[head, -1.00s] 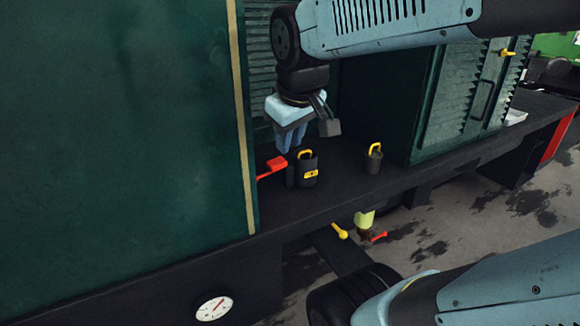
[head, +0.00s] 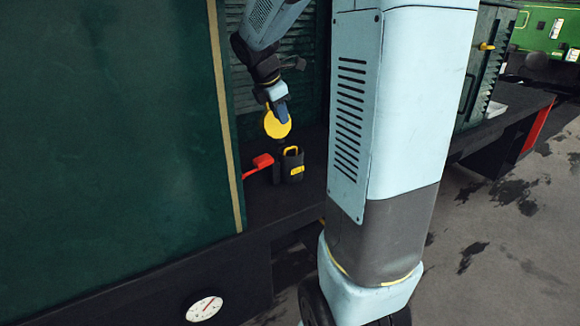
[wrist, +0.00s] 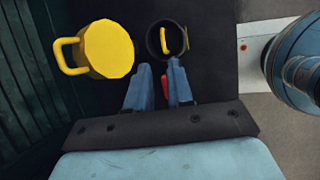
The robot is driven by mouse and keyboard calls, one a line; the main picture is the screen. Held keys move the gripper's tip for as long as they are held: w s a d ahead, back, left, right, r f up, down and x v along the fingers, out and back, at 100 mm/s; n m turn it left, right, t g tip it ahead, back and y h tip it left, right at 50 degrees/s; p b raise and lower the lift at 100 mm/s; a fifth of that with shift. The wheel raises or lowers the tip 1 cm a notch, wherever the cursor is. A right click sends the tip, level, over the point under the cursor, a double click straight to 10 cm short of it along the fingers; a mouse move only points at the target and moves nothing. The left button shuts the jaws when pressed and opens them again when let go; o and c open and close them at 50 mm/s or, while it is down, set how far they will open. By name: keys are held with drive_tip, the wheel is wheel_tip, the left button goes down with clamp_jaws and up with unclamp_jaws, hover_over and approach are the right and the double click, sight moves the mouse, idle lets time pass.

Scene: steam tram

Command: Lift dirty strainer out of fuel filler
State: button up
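The dark fuel filler (head: 288,177) stands on the black ledge, with a yellow label on its side. The dirty strainer sits in it; only its yellow handle (head: 291,150) shows clearly, rising at the mouth. In the wrist view the handle (wrist: 166,40) lies within the round filler rim (wrist: 150,42), just beyond my fingertips.
A green panel (head: 120,130) stands at the left, and a louvred wall is behind. My own arm hides the ledge to the right. A white gauge (head: 204,308) is low in front.

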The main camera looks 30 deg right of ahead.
drive_tip(key=x, duration=0.8)
drive_tip(key=shift+x, duration=2.7)
drive_tip(key=shift+s+d, duration=0.15)
drive_tip(key=shift+s, duration=0.05)
drive_tip(key=shift+c, duration=0.3)
clamp_jaws()
